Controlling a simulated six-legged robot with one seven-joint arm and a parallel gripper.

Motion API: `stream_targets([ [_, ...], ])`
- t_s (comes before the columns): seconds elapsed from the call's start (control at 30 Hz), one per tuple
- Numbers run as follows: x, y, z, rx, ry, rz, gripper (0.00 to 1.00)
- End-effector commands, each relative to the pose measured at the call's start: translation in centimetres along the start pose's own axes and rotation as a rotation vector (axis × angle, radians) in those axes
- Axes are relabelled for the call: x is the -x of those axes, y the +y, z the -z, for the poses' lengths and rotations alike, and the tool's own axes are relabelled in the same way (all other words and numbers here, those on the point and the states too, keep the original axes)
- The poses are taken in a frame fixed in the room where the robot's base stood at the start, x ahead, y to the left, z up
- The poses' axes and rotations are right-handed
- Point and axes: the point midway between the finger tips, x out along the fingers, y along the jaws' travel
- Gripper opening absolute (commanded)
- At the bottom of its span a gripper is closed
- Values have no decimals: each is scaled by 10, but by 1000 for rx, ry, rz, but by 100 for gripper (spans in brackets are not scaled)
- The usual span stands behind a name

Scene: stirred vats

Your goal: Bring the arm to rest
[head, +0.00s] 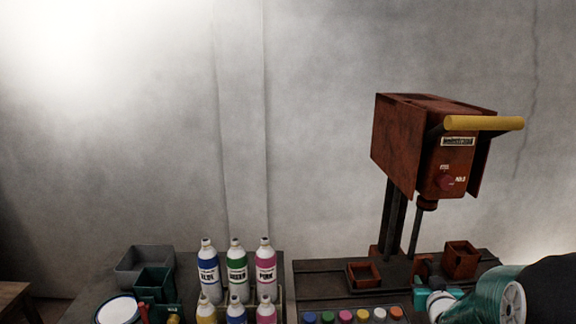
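Part of my arm (490,295), teal, white and black, shows at the lower right corner of the head view. It reaches in from the right edge, in front of the right end of the dark bench. My gripper's fingers cannot be made out; the arm runs out of the picture at the bottom. Nothing held can be seen.
A rusty red machine (420,150) with a yellow handle (484,123) stands behind my arm. Small rusty boxes (364,275) and a row of coloured caps (345,317) are on the bench. Labelled bottles (237,268) and grey and green bins (143,262) stand left.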

Motion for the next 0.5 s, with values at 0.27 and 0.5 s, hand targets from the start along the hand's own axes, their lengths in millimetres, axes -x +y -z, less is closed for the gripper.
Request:
stream_targets([
  [0.27,73,-47,42,16,-202,2,36],
  [0.5,156,-85,51,19,-388,40,36],
])
